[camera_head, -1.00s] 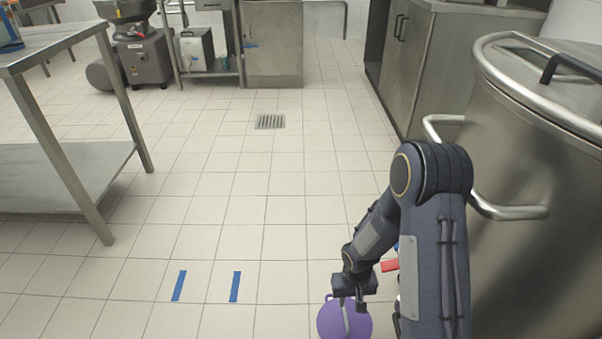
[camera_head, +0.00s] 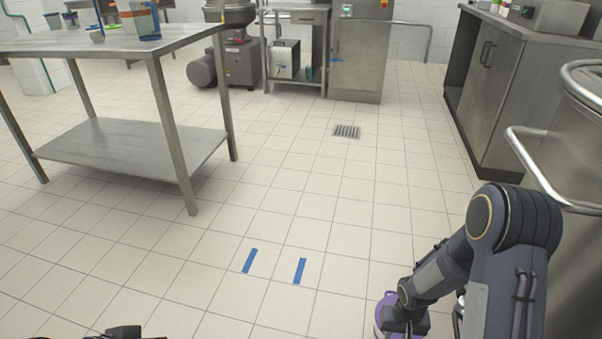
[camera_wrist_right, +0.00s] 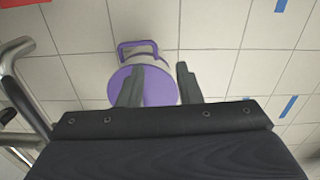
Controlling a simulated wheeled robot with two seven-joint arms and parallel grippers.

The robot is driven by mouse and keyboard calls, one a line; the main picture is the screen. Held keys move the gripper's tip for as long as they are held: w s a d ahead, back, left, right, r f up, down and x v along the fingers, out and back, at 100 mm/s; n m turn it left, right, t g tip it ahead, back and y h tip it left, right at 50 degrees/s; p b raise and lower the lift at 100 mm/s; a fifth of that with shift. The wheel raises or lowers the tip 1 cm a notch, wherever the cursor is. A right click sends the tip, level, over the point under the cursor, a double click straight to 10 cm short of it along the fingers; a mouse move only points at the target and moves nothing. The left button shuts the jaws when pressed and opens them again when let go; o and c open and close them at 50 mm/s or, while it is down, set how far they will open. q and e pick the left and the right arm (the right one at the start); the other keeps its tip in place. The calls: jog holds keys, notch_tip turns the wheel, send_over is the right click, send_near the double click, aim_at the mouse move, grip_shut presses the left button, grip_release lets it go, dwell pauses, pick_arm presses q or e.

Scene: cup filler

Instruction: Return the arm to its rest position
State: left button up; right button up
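My right gripper (camera_wrist_right: 160,72) points down in the right wrist view, its two fingers apart with a gap between them. A purple-lidded container (camera_wrist_right: 158,88) with a purple handle (camera_wrist_right: 138,46) shows beyond the fingers. The left finger overlaps the lid in the picture; I see no grip on it. In the head view my right arm is bent at the lower right, and the container (camera_head: 382,312) is partly hidden behind the gripper (camera_head: 403,328). A dark part at the bottom left edge (camera_head: 124,332) seems to be my left arm; its fingers cannot be made out.
A steel table (camera_head: 130,42) stands at the left with items on top. A steel counter (camera_head: 515,90) and a large steel vessel (camera_head: 575,200) with a rail are at the right. Blue floor strips (camera_head: 300,271) and a drain (camera_head: 346,131) mark open tiled floor.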

jog(key=s+r+m+t+y, duration=0.1)
jog(key=s+r+t+y, duration=0.2)
jog(key=r, duration=1.6)
jog(key=s+a+r+n+t, duration=0.1)
jog(key=s+a+r+t, duration=0.25)
jog(key=s+r, duration=0.85)
notch_tip(320, 180, up, 36)
jog(key=s+p, duration=0.2)
jog(key=p, duration=3.5)
jog(key=shift+a+f+g+y, duration=0.15)
jog(key=shift+a+g+y, duration=0.25)
jog(key=shift+g, duration=0.05)
